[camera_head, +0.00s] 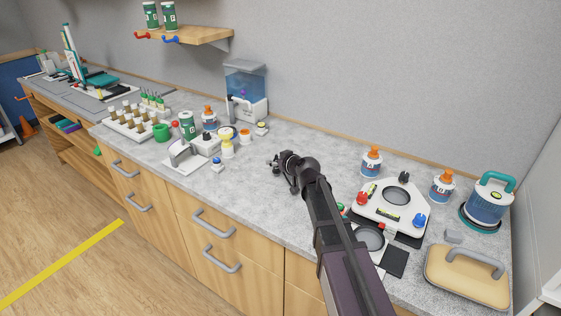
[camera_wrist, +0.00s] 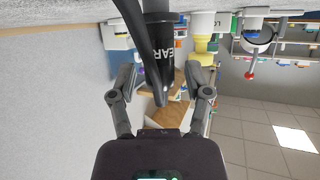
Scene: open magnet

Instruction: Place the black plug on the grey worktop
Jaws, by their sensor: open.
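In the head view, a black plug (camera_head: 403,177) stands upright at the back edge of a white device (camera_head: 372,203) on the right part of the grey worktop (camera_head: 318,155). My gripper (camera_head: 276,162) is low over bare worktop, left of the device and well apart from the plug. In the wrist view my gripper (camera_wrist: 161,72) has its two fingers spread. A dark cylinder with the letters "EAR" crosses between them; I cannot tell what it is. I cannot make out the plug in the wrist view.
A red knob (camera_head: 362,198) and a blue knob (camera_head: 420,220) are on the device. Orange-topped jars (camera_head: 371,162) and a teal-handled container (camera_head: 489,200) stand behind and right. A tan handled block (camera_head: 466,276) lies in front. Bottles and a vial rack (camera_head: 133,122) fill the left.

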